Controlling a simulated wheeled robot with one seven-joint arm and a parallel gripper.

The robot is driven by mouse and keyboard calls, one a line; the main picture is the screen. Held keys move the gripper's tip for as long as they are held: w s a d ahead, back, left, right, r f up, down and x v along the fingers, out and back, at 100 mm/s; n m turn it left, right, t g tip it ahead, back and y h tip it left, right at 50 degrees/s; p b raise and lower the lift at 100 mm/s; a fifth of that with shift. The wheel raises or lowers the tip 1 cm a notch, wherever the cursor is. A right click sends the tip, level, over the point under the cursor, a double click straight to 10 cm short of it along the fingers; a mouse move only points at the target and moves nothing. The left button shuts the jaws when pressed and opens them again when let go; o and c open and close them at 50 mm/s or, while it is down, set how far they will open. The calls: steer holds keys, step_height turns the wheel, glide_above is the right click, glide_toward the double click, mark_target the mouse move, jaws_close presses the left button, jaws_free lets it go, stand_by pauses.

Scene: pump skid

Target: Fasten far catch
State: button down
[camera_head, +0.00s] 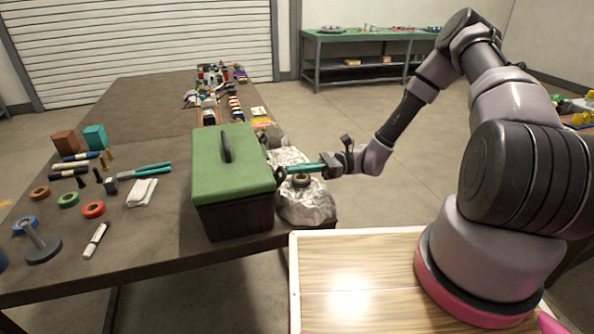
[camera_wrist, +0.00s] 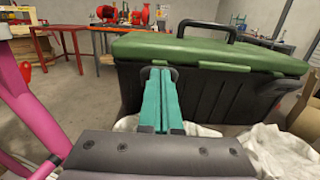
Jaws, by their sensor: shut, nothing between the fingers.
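A dark toolbox (camera_head: 235,217) with a green lid (camera_head: 228,160) stands on the near right part of the workbench. The lid is down, with its black handle (camera_head: 226,147) on top. In the wrist view the toolbox's dark side wall (camera_wrist: 215,95) and the lid (camera_wrist: 200,50) fill the upper right. My gripper (camera_head: 287,171) reaches in from the right, level, with its teal fingers shut and empty. In the wrist view the fingertips (camera_wrist: 162,72) are at the wall just under the lid's rim, by a dark loop-like part, perhaps a catch. I cannot tell whether they touch it or whether it is fastened.
A crumpled silvery sheet (camera_head: 306,203) lies beside the toolbox under my gripper, with a brown ring (camera_head: 300,181) on it. Small items crowd the bench's far end.

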steer(key=shift+r+h, duration=0.2)
steer(key=shift+h, duration=0.1)
steer(key=h, duration=0.1)
steer(key=a+r+t+h, duration=0.1)
steer(key=h, duration=0.1)
steer(key=a+r+h, duration=0.1)
steer(key=shift+s+r+h, duration=0.2)
steer(key=shift+s+h, duration=0.05)
steer(key=shift+h, duration=0.15)
steer(key=shift+r, duration=0.2)
steer(key=shift+a+r, duration=0.1)
steer(key=shift+r, duration=0.5)
